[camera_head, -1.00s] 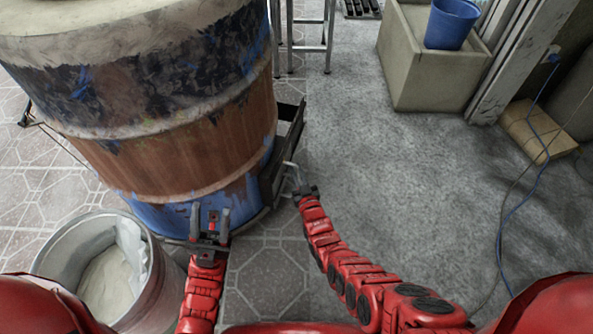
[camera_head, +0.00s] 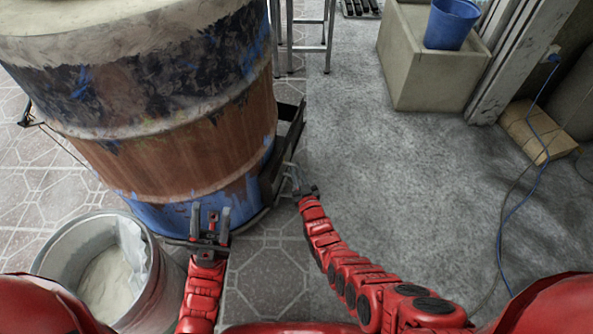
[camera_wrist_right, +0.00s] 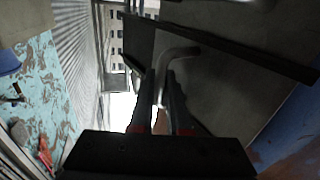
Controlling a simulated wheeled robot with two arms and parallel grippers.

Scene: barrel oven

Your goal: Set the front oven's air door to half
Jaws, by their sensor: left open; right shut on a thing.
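The front oven is a rusty, blue-painted barrel (camera_head: 170,150) at the left of the head view. Its dark metal air door (camera_head: 288,138) stands out from the barrel's right side near the bottom. In the right wrist view the dark door panel (camera_wrist_right: 225,80) fills the upper right, with a bent grey metal handle (camera_wrist_right: 178,55) on it. My right gripper (camera_head: 297,180) is at this handle, and its fingers (camera_wrist_right: 160,100) are shut on it. My left gripper (camera_head: 210,220) is open and empty, upright in front of the barrel's lower front. How far the door stands open is hard to tell.
A metal bin (camera_head: 150,285) with pale powder stands at the lower left, close to my left arm. A concrete block (camera_head: 425,85) with a blue bucket (camera_head: 452,22) is at the back right. A blue cable (camera_head: 515,205) lies at the right. The grey floor right of the door is clear.

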